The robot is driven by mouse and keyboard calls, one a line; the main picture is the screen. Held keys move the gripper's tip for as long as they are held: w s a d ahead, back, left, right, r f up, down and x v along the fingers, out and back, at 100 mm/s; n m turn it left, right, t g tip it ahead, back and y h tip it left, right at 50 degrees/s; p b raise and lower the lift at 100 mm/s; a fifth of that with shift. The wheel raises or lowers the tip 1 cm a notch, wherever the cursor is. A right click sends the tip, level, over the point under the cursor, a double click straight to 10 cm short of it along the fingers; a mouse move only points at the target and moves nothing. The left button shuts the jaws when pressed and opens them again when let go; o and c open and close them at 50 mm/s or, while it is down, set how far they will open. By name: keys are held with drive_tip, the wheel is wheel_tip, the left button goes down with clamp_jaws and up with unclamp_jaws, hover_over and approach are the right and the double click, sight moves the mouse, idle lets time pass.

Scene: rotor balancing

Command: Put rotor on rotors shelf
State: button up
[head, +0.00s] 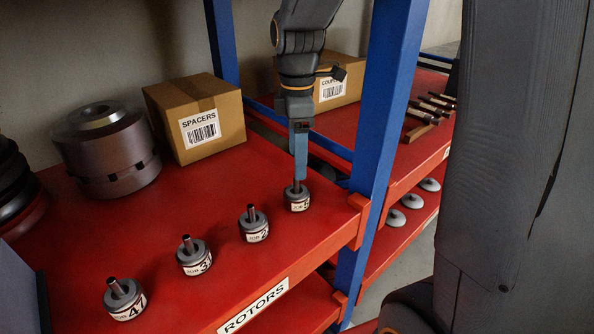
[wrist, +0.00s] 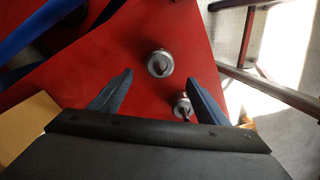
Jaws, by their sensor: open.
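Several grey rotors with upright shafts and JOB labels stand in a row on the red shelf (head: 180,285) marked ROTORS. The rightmost rotor (head: 299,202) stands upright near the shelf's right end, its label partly unreadable. My gripper (head: 299,178) points down right at this rotor's shaft; in the head view its fingers overlap, so contact is unclear. In the wrist view my gripper (wrist: 160,73) is open, with a rotor (wrist: 159,64) centred between the fingertips. A second rotor (wrist: 181,107) there is partly hidden by the right finger.
Rotors labelled 2 (head: 254,225), 3 (head: 194,258) and one further left (head: 124,298) stand close by. A SPACERS box (head: 195,118) and a large metal cylinder (head: 105,148) are behind. A blue post (head: 385,100) rises just right of my gripper.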

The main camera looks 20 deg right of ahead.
drive_tip(key=shift+r, duration=0.3)
drive_tip(key=shift+s, duration=0.15)
drive_tip(key=s+f+m, duration=0.2)
drive_tip(key=s+m, duration=0.2)
drive_tip(key=m, duration=0.1)
drive_tip(key=s+f+m, duration=0.3)
drive_tip(key=s+m, duration=0.1)
drive_tip(key=s+f+m, duration=0.3)
drive_tip(key=s+m, duration=0.1)
drive_tip(key=m, duration=0.1)
drive_tip(key=shift+f+m, duration=0.2)
drive_tip(key=shift+m, duration=0.1)
drive_tip(key=shift+s+f+m+t, duration=0.3)
drive_tip(key=shift+s+m, duration=0.1)
drive_tip(key=shift+m, duration=0.2)
